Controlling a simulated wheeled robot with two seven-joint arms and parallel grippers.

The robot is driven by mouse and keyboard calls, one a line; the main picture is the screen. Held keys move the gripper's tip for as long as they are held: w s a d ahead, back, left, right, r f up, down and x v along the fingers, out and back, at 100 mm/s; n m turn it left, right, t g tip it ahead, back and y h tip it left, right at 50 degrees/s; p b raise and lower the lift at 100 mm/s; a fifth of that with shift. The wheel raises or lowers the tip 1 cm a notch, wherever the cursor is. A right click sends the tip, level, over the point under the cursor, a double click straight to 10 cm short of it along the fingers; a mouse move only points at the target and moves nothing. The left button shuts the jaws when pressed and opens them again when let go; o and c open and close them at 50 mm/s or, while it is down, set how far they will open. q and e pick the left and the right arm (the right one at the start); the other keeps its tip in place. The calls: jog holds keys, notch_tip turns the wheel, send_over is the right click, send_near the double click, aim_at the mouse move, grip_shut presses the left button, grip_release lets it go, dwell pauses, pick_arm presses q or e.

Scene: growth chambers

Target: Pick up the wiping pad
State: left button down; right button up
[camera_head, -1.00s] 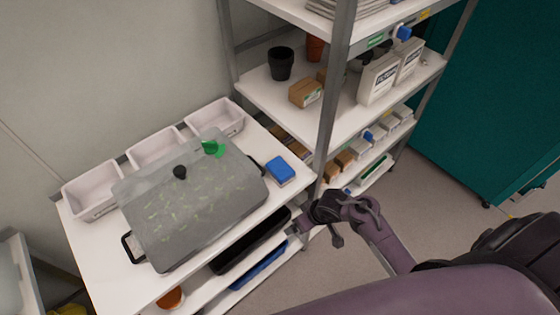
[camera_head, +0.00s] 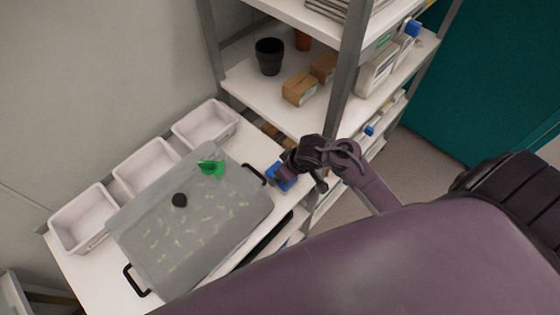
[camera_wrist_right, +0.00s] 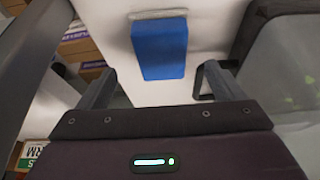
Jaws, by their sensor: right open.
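The wiping pad (camera_head: 283,178) is a small blue block on the white table, to the right of the grey lidded container. In the head view it is partly hidden by my right gripper (camera_head: 284,172). In the right wrist view the blue pad (camera_wrist_right: 160,48) lies with a pale strip at its far edge, ahead of and between my right gripper's fingers (camera_wrist_right: 158,82). The fingers are open with nothing between their tips. My left gripper is not in view.
White bins (camera_head: 84,219) line the wall. A shelf post (camera_head: 345,85) and shelves with boxes (camera_head: 299,88) stand close behind and right.

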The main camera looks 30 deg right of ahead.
jog(key=x, duration=0.3)
jog(key=shift+a+f, duration=0.1)
jog(key=shift+f, duration=0.3)
jog(key=shift+w+f, duration=0.35)
jog(key=shift+f, duration=0.3)
jog(key=c, duration=0.6)
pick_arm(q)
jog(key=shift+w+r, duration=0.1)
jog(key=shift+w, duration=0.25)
pick_arm(e)
jog(key=c, duration=0.5)
